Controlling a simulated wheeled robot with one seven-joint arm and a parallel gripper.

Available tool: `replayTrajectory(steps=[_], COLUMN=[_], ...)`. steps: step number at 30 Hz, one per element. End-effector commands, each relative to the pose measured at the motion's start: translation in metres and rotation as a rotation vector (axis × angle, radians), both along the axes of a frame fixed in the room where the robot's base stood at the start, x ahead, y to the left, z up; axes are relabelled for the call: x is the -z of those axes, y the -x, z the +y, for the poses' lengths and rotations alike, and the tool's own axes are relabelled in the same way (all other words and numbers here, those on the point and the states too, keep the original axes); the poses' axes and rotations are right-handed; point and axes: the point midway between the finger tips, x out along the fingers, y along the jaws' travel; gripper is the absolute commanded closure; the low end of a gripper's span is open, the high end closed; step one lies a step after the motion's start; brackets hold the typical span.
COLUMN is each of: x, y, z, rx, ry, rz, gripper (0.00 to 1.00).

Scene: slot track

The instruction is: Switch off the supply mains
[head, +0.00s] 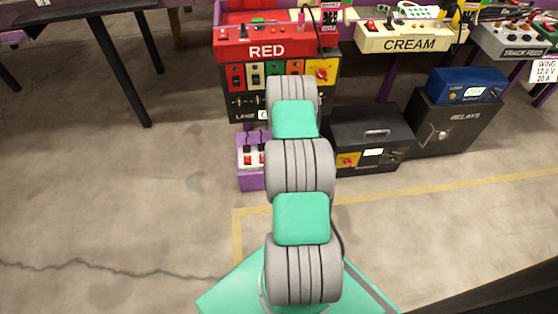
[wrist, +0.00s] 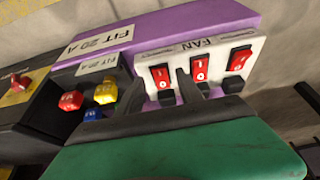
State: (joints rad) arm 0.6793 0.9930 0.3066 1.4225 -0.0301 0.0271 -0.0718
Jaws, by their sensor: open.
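No label reading "supply mains" is legible, so I cannot tell which switch it is. In the wrist view a white panel (wrist: 212,47) marked FAN carries three red rockers: left (wrist: 161,77), middle (wrist: 201,68) and right (wrist: 238,60). Its smaller labels are unreadable. The panel is on a purple box (wrist: 165,30), which also shows low down in the head view (head: 250,183), partly behind my arm. My gripper (wrist: 160,78) is open and empty, its dark fingers in front of the panel around the left rocker. Contact cannot be told. My arm hides the gripper in the head view.
Red (wrist: 70,101), yellow (wrist: 106,93) and blue (wrist: 95,115) terminals sit left of the panel. The foreground floor is clear.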

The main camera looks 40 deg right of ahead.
Motion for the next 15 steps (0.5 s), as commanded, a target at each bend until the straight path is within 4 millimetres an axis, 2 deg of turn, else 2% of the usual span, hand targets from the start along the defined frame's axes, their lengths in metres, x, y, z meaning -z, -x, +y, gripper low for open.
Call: replayTrajectory(steps=[1, 3, 11, 15], x=[0.0097, 0.0136, 0.0145, 0.0144], y=[-0.0024, -0.0047, -0.0057, -0.0055], z=[-0.0015, -0.0030, -0.0035, -0.0034], rx=[0.000, 0.000, 0.000, 0.000], ry=[0.000, 0.001, 0.000, 0.000], rz=[0.000, -0.001, 0.000, 0.000], gripper=[0.56, 0.56, 0.56, 0.66])
